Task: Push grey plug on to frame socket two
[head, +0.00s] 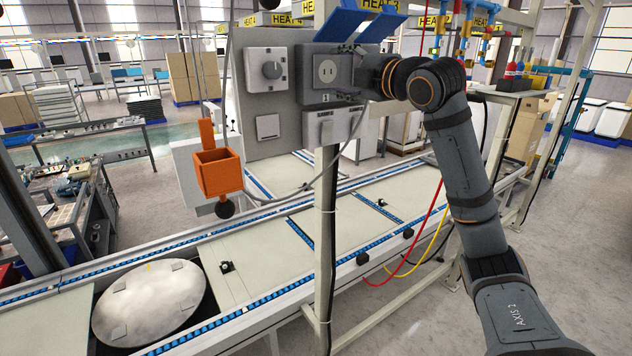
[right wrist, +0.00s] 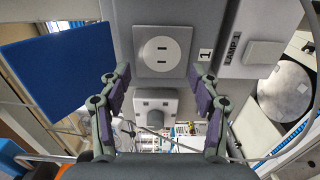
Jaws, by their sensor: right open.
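A grey wall panel carries a round pale socket with two slots (head: 327,71), which also shows in the right wrist view (right wrist: 162,49); a label reading 1 is beside it. My right gripper (head: 346,72) is open in front of this panel, its fingers on either side of the socket in the head view. In the right wrist view, a small grey block with dark spots (right wrist: 157,103) shows between the open fingers (right wrist: 158,98). It may be the grey plug; I cannot tell whether the fingers touch it. My left gripper is out of view. I cannot identify socket two.
A dial box (head: 268,69) and a switch (head: 268,126) are left of the socket, and a lamp switch (head: 333,126) is below it. An orange box (head: 218,173) hangs at the left. A blue flap (right wrist: 55,70) is close to the gripper. A conveyor (head: 270,255) runs below.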

